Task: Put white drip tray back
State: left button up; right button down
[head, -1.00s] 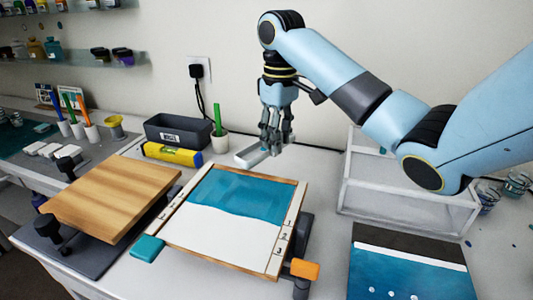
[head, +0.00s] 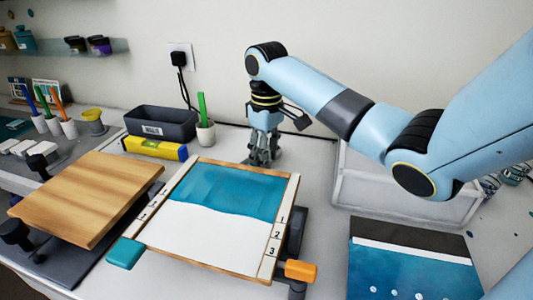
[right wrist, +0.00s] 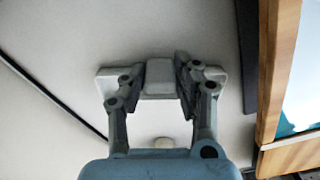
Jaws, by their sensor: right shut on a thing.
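My right gripper (head: 263,157) is low behind the far edge of the framed board with the teal and white surface (head: 225,205). In the right wrist view the gripper (right wrist: 158,85) is shut on the white drip tray (right wrist: 159,72), a small pale block between its fingers with ends reaching past them. In the head view the tray is mostly hidden by the fingers and the board's edge. I cannot tell whether it touches the table. My left gripper is not in view.
A grey bin (head: 162,124), a yellow level (head: 155,149) and a white pot with a green stick (head: 204,130) stand left of the gripper. A clear-walled box (head: 385,190) is to its right. A wooden board (head: 90,195) lies front left.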

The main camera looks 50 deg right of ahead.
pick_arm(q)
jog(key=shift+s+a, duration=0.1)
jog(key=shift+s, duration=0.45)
pick_arm(e)
jog(key=c, duration=1)
grip_release()
jog(key=shift+o, duration=0.2)
notch_tip(320, 180, up, 8)
jog(key=shift+r, duration=0.1)
pick_arm(q)
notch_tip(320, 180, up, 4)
jog(key=p, duration=0.4)
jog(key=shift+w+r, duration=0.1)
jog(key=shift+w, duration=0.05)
pick_arm(e)
notch_tip(320, 180, up, 4)
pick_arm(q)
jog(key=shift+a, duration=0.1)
